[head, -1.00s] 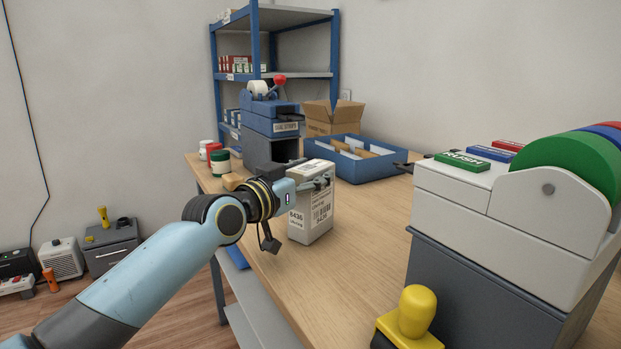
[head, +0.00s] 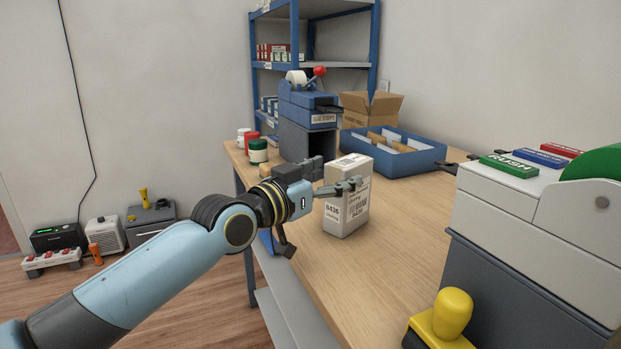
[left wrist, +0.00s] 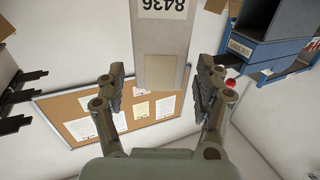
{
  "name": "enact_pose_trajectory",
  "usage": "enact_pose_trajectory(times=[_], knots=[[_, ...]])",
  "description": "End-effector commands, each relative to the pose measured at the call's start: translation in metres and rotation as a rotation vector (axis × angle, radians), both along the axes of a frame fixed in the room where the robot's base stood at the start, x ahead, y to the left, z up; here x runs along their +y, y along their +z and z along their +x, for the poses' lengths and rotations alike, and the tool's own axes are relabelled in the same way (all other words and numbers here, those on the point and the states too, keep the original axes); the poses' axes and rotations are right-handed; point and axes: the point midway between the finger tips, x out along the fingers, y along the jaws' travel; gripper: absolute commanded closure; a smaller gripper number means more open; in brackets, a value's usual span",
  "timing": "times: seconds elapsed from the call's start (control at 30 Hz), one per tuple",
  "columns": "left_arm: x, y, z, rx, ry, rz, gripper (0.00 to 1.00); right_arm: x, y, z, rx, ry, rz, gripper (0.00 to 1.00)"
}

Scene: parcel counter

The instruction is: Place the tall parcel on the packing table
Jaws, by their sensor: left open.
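The tall parcel (head: 354,212) is a white box with printed labels. It stands upright on the packing table (head: 385,275), near its left edge. The parcel also shows in the left wrist view (left wrist: 161,38), running up out of the top of the picture. My left gripper (head: 340,172) is open at the parcel's left side, near its upper part. One finger shows across the labelled face and the other at the far side. In the left wrist view (left wrist: 160,72) the parcel's end lies between the fingers, with gaps on both sides.
A blue divided tray (head: 412,160), an open carton (head: 368,110) and a blue dispenser (head: 308,105) stand behind the parcel. Jars (head: 258,151) stand at the back left. A grey machine (head: 510,210) and yellow stamp (head: 450,315) are at right. The table's middle is clear.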

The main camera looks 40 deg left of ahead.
Motion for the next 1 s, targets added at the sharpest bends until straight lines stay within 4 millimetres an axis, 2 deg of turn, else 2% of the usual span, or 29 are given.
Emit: enact_pose_trajectory(times=[0.1,0.2,0.33,0.5,1.0], knots=[[0.004,0.004,-0.029,0.005,-0.001,0.004,0.30,0.000,0.017,0.003,-0.004,0.000,0.000,1.00],[0.006,0.005,-0.048,0.003,-0.002,0.001,0.30,0.000,0.027,0.004,-0.007,0.000,0.000,1.00],[0.009,0.004,-0.063,0.001,0.000,0.001,0.30,0.001,0.037,0.005,-0.009,0.000,0.001,1.00],[0.009,0.002,-0.071,-0.001,-0.002,-0.001,0.30,0.002,0.040,0.006,-0.010,-0.001,0.002,1.00],[0.009,0.001,-0.071,0.001,-0.001,-0.001,0.30,0.004,0.039,0.006,-0.010,-0.002,0.004,1.00]])
